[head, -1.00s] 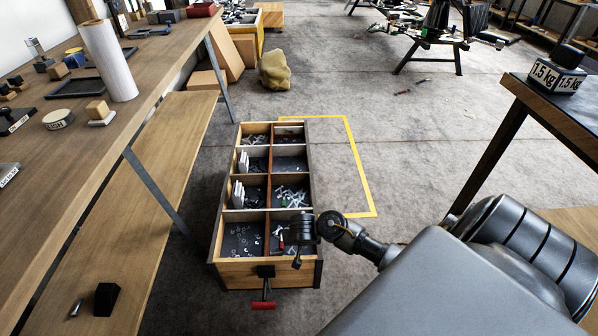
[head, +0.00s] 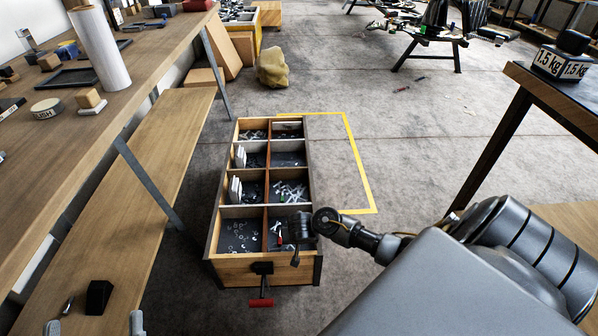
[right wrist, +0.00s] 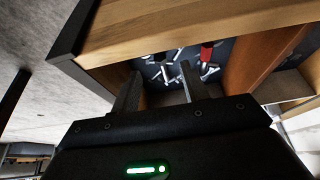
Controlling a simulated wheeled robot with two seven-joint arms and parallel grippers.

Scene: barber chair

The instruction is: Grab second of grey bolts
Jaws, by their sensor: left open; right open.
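A wooden box (head: 238,269) with several compartments stands on the floor. Grey bolt-like pieces lie in its front right compartment; they show in the right wrist view (right wrist: 160,68) along with a red-handled piece (right wrist: 207,50). A small grey cylindrical piece (head: 67,305), perhaps a bolt, lies on the lower bench shelf beside a black wedge (head: 98,297). My left gripper (head: 94,325) shows only its two spread fingertips at the bottom left, over the shelf near these. My right gripper (right wrist: 158,88) is open and empty, its fingers reaching into the front right compartment.
A workbench (head: 125,85) with a lower shelf (head: 170,150) runs along the left, carrying a white roll (head: 97,50) and blocks. A dark-topped table (head: 545,95) with weights stands at right.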

